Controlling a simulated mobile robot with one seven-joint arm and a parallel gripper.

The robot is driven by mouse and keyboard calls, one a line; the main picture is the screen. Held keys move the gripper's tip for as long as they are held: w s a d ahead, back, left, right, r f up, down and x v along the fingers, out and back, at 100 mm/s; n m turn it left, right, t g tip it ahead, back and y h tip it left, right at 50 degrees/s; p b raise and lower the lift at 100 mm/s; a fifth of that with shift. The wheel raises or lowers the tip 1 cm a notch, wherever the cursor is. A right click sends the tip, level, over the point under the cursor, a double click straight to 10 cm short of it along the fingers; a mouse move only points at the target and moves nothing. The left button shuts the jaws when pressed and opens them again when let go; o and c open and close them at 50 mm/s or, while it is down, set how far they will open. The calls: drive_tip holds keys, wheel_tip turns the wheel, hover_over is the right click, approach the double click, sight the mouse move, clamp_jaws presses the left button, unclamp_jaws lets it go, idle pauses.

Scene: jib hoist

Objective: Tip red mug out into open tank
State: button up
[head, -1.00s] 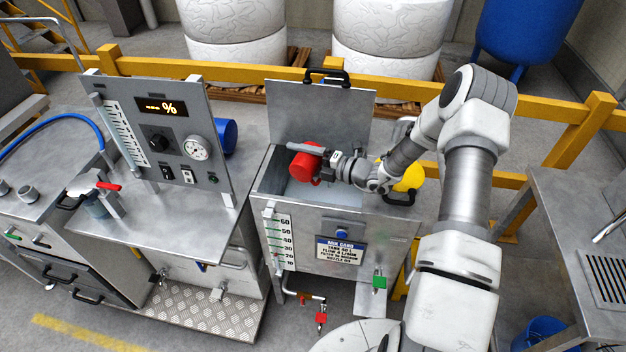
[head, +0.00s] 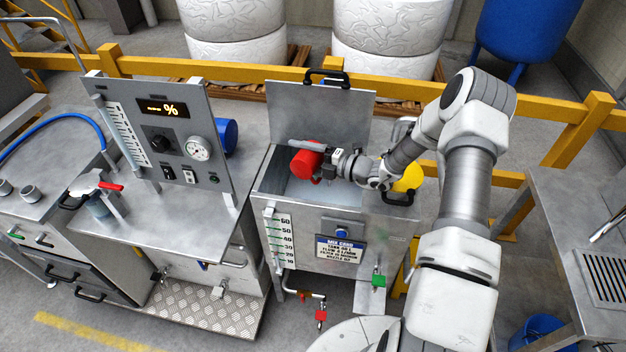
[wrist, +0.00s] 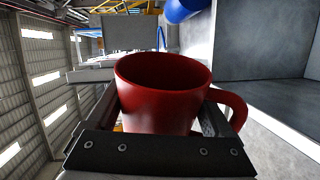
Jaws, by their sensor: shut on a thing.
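The red mug (head: 305,162) is in my gripper (head: 322,158), over the mouth of the open tank (head: 262,181). My gripper is shut on the mug's body, with a finger on either side. The mug also shows large in the wrist view (wrist: 160,100), with its handle to the right. It is tilted well over, about on its side. Its rim and part of its dark inner wall show in the wrist view. Its deeper inside is hidden, and I see no stream coming from it. The tank's lid (head: 318,115) stands raised at the back.
A control panel (head: 160,125) stands left of the tank. A yellow rounded object (head: 408,177) is close behind my wrist at the tank's right. A yellow rail (head: 240,73) runs behind. A steel bench (head: 570,215) stands at the right.

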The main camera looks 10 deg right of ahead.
drive_tip(key=shift+r, duration=0.1)
drive_tip(key=shift+w+d+f+m+y, duration=0.15)
drive_tip(key=shift+f+m, duration=0.15)
drive_tip(key=shift+m, duration=0.15)
drive_tip(key=shift+w+d+f+m+y, duration=0.15)
drive_tip(key=shift+f+m, duration=0.1)
drive_tip(key=shift+m, duration=0.2)
idle(0.4)
drive_tip(key=shift+w+m, duration=0.1)
drive_tip(key=shift+m, duration=0.2)
idle(0.3)
idle(0.8)
